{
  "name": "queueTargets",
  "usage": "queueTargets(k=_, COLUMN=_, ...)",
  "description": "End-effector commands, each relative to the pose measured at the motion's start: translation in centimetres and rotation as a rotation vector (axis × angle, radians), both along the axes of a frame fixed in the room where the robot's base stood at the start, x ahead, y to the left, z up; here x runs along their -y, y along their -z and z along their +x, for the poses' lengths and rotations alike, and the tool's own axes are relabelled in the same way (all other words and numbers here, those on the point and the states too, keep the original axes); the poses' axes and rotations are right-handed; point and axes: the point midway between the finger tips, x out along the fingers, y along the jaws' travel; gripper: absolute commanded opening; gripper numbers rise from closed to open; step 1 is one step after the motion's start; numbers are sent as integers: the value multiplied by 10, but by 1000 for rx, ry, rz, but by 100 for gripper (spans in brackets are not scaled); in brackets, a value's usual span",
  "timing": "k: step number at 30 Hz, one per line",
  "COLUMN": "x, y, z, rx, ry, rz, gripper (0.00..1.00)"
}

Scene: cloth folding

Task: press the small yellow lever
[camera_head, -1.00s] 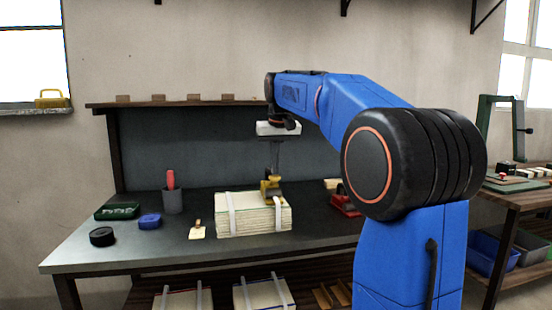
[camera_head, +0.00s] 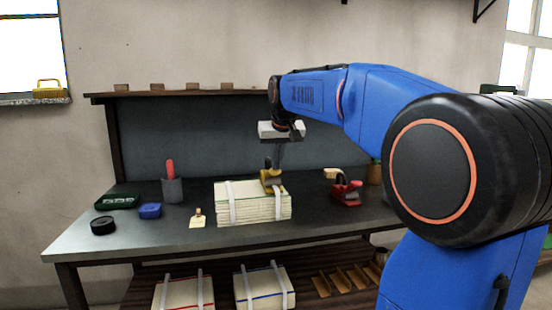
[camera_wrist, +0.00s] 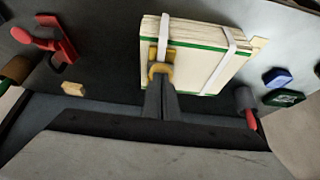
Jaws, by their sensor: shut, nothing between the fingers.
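A small yellow tool with a lever (camera_head: 272,183) sits on top of a strapped stack of pale sheets (camera_head: 252,210) on the workbench, over the right-hand strap. In the wrist view the yellow lever (camera_wrist: 161,70) lies right at my fingertips, on the stack's near edge. My gripper (camera_head: 277,166) is shut and empty, pointing down at the tool from above. The fingers (camera_wrist: 160,84) overlap the near part of the yellow tool, so I cannot tell whether they touch it.
A red tool (camera_head: 345,193) stands right of the stack. A tag (camera_head: 197,219), blue box (camera_head: 150,210), black roll (camera_head: 103,226), green case (camera_head: 117,201) and grey cup (camera_head: 172,190) lie to the left. A shelf (camera_head: 180,97) runs behind. The front of the bench (camera_head: 150,244) is bare.

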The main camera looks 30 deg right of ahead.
Motion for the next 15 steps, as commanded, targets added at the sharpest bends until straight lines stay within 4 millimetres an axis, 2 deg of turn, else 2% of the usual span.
queueTargets(k=8, x=-3, y=16, z=-12, rx=156, ry=0, rz=-45, gripper=0)
queueTargets(k=15, x=-5, y=29, z=-16, rx=153, ry=0, rz=-44, gripper=0)
